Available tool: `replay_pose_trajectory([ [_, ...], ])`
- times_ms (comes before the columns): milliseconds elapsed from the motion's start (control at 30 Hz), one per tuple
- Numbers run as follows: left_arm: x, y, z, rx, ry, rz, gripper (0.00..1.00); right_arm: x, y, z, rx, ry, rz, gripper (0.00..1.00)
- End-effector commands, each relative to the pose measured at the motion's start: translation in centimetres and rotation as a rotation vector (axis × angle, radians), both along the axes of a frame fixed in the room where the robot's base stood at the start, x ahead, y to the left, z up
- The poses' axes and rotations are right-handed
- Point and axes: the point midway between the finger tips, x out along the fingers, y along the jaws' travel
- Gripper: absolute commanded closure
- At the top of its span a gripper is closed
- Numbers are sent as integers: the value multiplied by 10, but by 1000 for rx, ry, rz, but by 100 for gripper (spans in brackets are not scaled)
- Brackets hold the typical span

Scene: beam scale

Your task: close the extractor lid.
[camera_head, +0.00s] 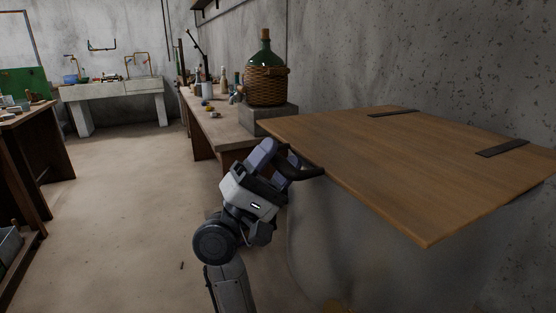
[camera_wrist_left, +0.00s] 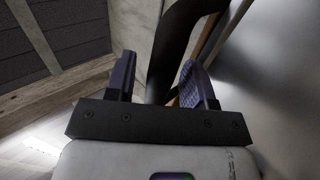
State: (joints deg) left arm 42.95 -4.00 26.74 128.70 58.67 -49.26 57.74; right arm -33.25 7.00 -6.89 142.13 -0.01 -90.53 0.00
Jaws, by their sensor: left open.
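The extractor lid (camera_head: 400,155) is a wide wooden board with two dark hinge straps at its wall side. It lies nearly level over the grey extractor body (camera_head: 345,240); I cannot tell whether it rests fully on the rim. A dark curved handle (camera_head: 305,173) sticks out at the lid's left edge. My left gripper (camera_head: 284,162) is at this handle. In the left wrist view, the handle (camera_wrist_left: 178,45) passes between the two open purple fingers of the gripper (camera_wrist_left: 160,78), without a clear grip on it. My right gripper is not in view.
A wicker-covered green demijohn (camera_head: 266,85) stands on a stone block (camera_head: 275,115) just behind the lid's left corner. A workbench (camera_head: 215,125) with bottles runs along the wall. Another table (camera_head: 30,115) is at the left.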

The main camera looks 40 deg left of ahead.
Motion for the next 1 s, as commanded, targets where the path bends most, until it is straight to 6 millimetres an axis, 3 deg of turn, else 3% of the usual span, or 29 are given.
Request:
replay_pose_trajectory([
  [267,-10,4,-13,1,2,2,51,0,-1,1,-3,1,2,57],
  [700,-60,22,-74,1,4,1,51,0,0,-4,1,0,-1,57],
  [1000,-82,30,-98,1,3,0,51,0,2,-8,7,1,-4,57],
])
